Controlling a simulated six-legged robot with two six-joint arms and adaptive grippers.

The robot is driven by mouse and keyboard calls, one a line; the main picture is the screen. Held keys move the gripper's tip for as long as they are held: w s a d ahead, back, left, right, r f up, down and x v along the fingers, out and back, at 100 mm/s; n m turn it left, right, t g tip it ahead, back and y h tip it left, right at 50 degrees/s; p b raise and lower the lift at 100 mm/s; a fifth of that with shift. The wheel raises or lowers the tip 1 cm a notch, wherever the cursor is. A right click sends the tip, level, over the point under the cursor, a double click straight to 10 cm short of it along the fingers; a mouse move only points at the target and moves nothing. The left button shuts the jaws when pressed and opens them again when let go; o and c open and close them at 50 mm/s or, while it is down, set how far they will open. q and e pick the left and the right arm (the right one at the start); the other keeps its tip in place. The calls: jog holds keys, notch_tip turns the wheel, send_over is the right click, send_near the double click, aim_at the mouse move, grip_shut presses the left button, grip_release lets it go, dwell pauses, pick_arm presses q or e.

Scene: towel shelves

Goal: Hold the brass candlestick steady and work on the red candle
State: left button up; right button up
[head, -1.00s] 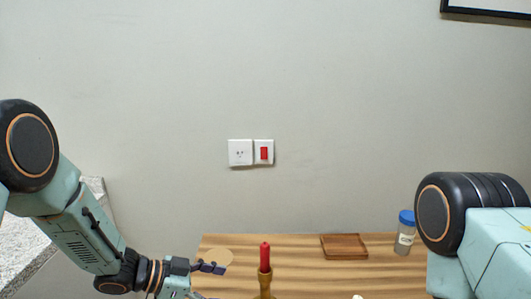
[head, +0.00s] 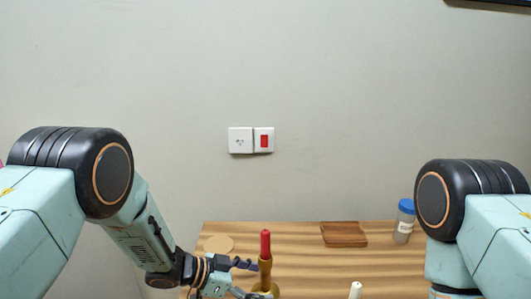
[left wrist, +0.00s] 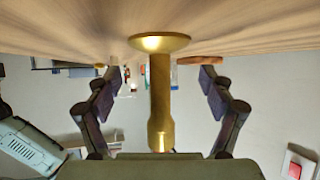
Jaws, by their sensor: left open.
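The brass candlestick (head: 265,272) stands upright on the wooden table with the red candle (head: 265,244) upright in its top. My left gripper (head: 254,280) is open, its fingers reaching toward the candlestick from the left. In the left wrist view, which is upside down, the candlestick (left wrist: 160,95) stands between the two spread fingers of my left gripper (left wrist: 161,76); gaps show on both sides and neither finger touches it. The red candle is not clearly seen there. My right gripper is not in view; only part of my right arm shows.
A white candle-like stick (head: 355,290) shows at the front edge of the picture.

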pick_arm(q)
jog(key=shift+w+d+f, duration=0.15)
jog(key=shift+d+f, duration=0.1)
jog(key=shift+d, duration=0.2)
jog(key=shift+c, duration=0.3)
jog(key=c, duration=1.6)
dwell(0.5)
